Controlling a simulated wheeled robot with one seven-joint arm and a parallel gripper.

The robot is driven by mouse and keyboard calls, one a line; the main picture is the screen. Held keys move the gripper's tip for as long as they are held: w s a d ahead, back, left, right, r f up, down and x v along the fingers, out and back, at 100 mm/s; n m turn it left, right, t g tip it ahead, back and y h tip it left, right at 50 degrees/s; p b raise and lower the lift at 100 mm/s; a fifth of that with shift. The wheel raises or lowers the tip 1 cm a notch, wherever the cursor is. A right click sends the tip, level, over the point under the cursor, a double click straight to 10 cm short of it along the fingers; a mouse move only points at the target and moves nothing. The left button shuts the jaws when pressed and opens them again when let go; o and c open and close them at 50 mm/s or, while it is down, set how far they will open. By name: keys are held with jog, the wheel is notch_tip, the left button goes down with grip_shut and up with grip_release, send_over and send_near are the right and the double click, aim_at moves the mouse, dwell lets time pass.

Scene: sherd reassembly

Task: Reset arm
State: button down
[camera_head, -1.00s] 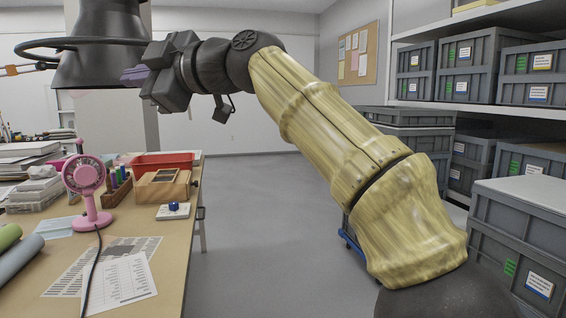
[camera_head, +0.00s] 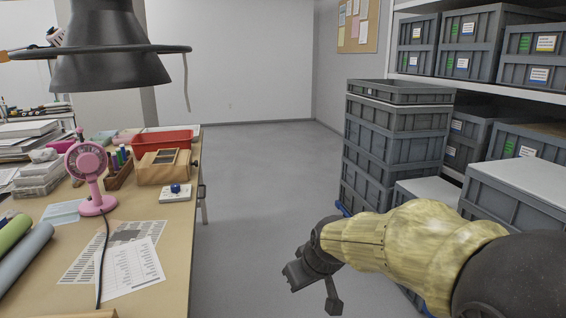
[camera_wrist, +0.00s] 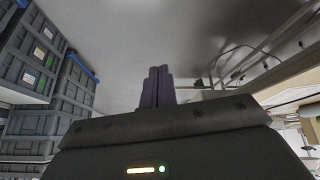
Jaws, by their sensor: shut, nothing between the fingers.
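My gripper shows in the wrist view (camera_wrist: 157,86) with its two dark fingers together and nothing between them. In the head view the end of my arm hangs low over the grey floor, right of the table (camera_head: 180,240) and in front of the stacked crates (camera_head: 395,150).
A pink fan (camera_head: 88,170), papers (camera_head: 130,268), a wooden box (camera_head: 163,167) and a red tray (camera_head: 163,139) stand on the table. A black lamp (camera_head: 110,50) hangs above it. Grey crates (camera_head: 525,190) fill the right side. The floor (camera_head: 265,170) between is clear.

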jog(key=s+d+f+m+g+h+p, duration=0.1)
jog(key=s+d+f+m+g+p, duration=0.15)
jog(key=s+d+f, duration=0.4)
jog(key=s+d+f+m+g+h+p, duration=0.15)
jog(key=s+d+m, duration=0.25)
jog(key=s, duration=0.5)
notch_tip(320, 180, up, 37)
jog(key=p, duration=3.6)
jog(key=shift+w+t, duration=0.35)
jog(key=shift+t, duration=0.05)
jog(key=shift+d+n, duration=0.1)
jog(key=shift+n, duration=0.15)
